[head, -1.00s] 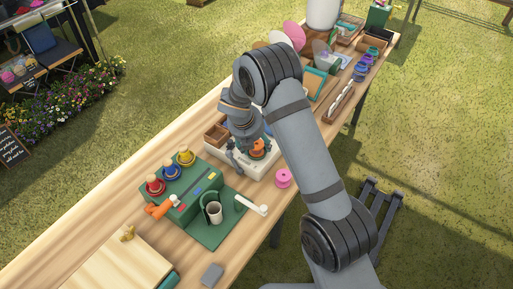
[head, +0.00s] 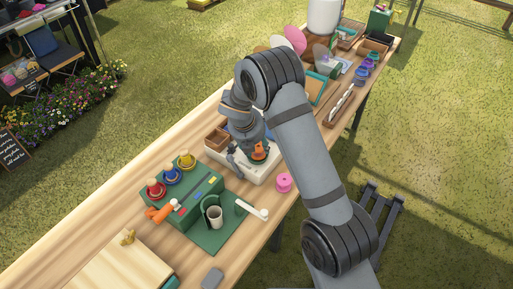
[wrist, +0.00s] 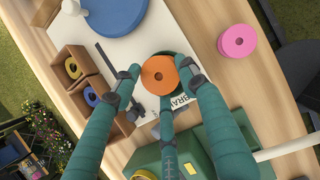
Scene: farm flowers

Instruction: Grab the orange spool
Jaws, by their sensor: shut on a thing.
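The orange spool (wrist: 172,68) is a round disc with a dark centre hole, seen from above in the wrist view. In the head view the orange spool (head: 259,152) shows over the white board, partly hidden by my gripper. My gripper (wrist: 160,77) has teal fingers with dark tips. The fingers are around the spool's sides and shut on it. A dark green round edge (wrist: 183,54) shows just under the spool. I cannot tell whether the spool is clear of what lies below.
A pink spool (wrist: 237,41) stands on the wooden table, right of the board. A wooden box (wrist: 80,68) holds a yellow and a blue spool. Bare wood lies along the table's left side.

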